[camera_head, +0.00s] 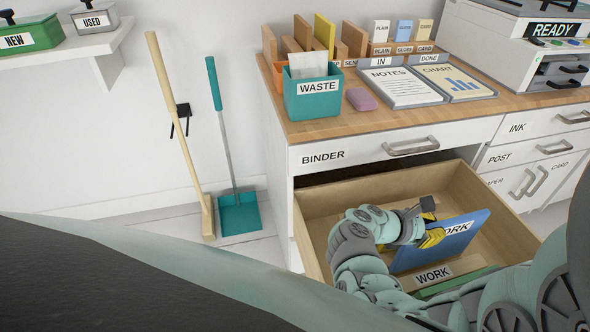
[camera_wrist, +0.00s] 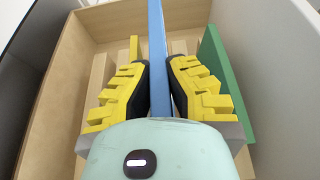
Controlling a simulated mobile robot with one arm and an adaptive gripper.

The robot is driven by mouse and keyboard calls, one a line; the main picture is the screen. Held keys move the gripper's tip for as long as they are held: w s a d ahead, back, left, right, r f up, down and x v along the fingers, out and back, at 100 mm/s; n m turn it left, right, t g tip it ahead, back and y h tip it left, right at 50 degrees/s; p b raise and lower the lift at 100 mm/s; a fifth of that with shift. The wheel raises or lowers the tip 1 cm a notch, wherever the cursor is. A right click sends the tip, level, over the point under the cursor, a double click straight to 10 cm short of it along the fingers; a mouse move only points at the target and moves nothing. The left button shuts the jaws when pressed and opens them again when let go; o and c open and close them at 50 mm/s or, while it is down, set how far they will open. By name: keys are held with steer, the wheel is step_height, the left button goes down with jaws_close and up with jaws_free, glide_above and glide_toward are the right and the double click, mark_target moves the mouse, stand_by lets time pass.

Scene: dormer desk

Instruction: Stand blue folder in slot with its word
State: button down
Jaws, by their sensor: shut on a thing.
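The blue folder (camera_head: 455,240) is upright in or just above the open drawer (camera_head: 337,200). Its word is partly covered, and "ORK" shows. My gripper (camera_head: 432,237) is shut on it. In the wrist view the blue folder (camera_wrist: 158,60) stands edge-on between the yellow fingers of my gripper (camera_wrist: 158,85). A label reading WORK (camera_head: 433,274) is at the drawer's near side. I cannot tell whether the blue folder's bottom touches the drawer floor.
Wooden slot pieces (camera_wrist: 100,75) show inside the drawer at left in the wrist view. The desktop (camera_head: 345,125) above holds a WASTE bin (camera_head: 312,97), a NOTES sheet (camera_head: 399,87) and a CHART (camera_head: 450,82). A broom (camera_head: 180,135) and a dustpan (camera_head: 239,213) stand left of the desk.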

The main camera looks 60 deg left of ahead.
mark_target(418, 250)
steer(key=shift+f+b, duration=2.8)
steer(key=shift+f, duration=1.7)
steer(key=c, duration=1.1)
jaws_free()
steer(key=shift+o, duration=0.2)
steer(key=v, duration=1.2)
steer(key=shift+a, duration=0.1)
